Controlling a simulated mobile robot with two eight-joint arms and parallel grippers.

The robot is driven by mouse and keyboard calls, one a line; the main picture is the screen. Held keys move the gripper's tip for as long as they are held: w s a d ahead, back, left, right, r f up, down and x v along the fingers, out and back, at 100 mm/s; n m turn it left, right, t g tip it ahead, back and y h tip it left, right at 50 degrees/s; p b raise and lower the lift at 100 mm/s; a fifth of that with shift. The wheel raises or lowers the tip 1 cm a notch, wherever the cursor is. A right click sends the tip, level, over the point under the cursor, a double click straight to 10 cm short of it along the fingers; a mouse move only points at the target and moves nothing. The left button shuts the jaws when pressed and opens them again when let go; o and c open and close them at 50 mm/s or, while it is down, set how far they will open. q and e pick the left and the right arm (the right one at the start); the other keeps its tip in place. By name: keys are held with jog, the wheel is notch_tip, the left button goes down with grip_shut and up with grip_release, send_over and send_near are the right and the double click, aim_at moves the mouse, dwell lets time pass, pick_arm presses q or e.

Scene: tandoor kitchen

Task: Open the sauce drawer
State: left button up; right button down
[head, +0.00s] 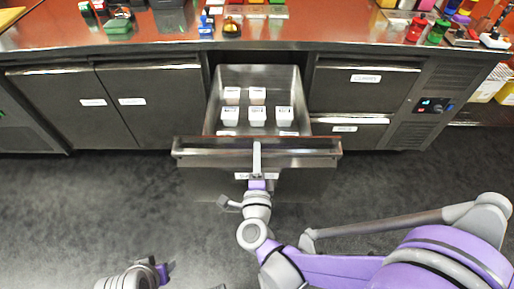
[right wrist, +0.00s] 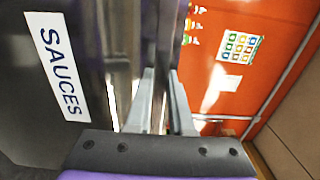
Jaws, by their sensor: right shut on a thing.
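The sauce drawer (head: 222,146) stands pulled out from the counter in the middle of the head view. Several white labelled tubs (head: 257,114) sit inside it, with bare metal floor around them. Its "SAUCES" label (right wrist: 60,72) is on the drawer front in the right wrist view. My right gripper (head: 257,152) is at the middle of the drawer's front edge, shut on the drawer handle; in the right wrist view its fingers (right wrist: 162,95) close around the metal bar. My left gripper (head: 165,270) is low at the left, away from the drawer; its jaws are too small to judge.
Closed cabinet doors (head: 150,100) are left of the drawer, and closed labelled drawers (head: 365,85) are to the right. The red countertop (head: 330,22) above carries containers and bottles. The dark floor (head: 100,190) in front at left is clear.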

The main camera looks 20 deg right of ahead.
jog(key=c, duration=1.1)
grip_release()
jog(key=v, duration=1.1)
jog(key=shift+w+r, duration=0.1)
